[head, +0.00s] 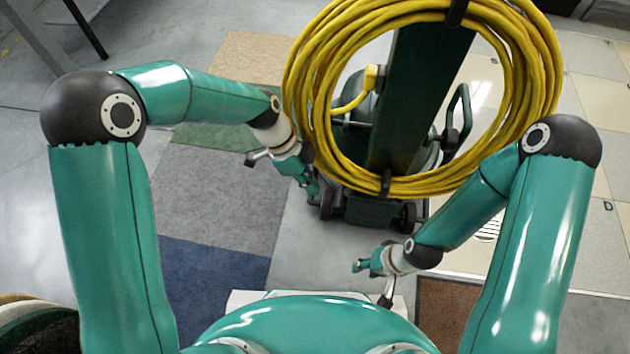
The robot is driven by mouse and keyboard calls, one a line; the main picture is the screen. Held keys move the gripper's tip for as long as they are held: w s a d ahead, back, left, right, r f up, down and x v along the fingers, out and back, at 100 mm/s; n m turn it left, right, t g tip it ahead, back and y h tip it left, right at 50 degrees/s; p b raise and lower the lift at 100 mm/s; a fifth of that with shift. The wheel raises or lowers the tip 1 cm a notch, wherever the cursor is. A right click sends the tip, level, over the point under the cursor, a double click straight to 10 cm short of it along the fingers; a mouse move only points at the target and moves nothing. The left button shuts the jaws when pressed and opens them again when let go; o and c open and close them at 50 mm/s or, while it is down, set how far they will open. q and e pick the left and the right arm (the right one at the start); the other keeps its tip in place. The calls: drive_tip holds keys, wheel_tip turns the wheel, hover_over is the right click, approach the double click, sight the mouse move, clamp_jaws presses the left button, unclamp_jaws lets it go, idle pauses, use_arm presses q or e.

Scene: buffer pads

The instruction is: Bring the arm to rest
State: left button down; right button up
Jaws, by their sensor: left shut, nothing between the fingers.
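My left arm comes in from the left and bends at its dark elbow. Its gripper (313,188) is shut and empty, pointing down just left of the green floor machine's base (368,210). I cannot tell whether it touches the machine. My right arm comes in from the right and folds inward. Its gripper (358,266) hangs low in front of my body, pointing left, below the machine's wheels. It is too small to tell whether its fingers are open or shut, and I see nothing held in it.
A large coil of yellow cord (300,75) hangs on the machine's upright handle (415,90). Carpet squares in grey (210,190) and blue (215,275) cover the floor at the left. Round pads (35,325) show at the lower left. A brown mat (445,308) lies at the lower right.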

idle(0.4)
use_arm(q)
drive_tip(key=s+a+f+n, duration=0.5)
drive_tip(key=s+f+n, duration=0.2)
drive_tip(key=s+f, duration=0.15)
drive_tip(key=s+a+f+n, duration=0.5)
drive_tip(key=s+f+n, duration=0.3)
drive_tip(key=s, duration=0.1)
drive_tip(key=w+r+n+t+p, duration=0.2)
drive_tip(key=r+n+p, duration=0.4)
drive_tip(key=r+p, duration=3)
drive_tip(key=shift+w+t+y, duration=0.4)
drive_tip(key=shift+w, duration=0.1)
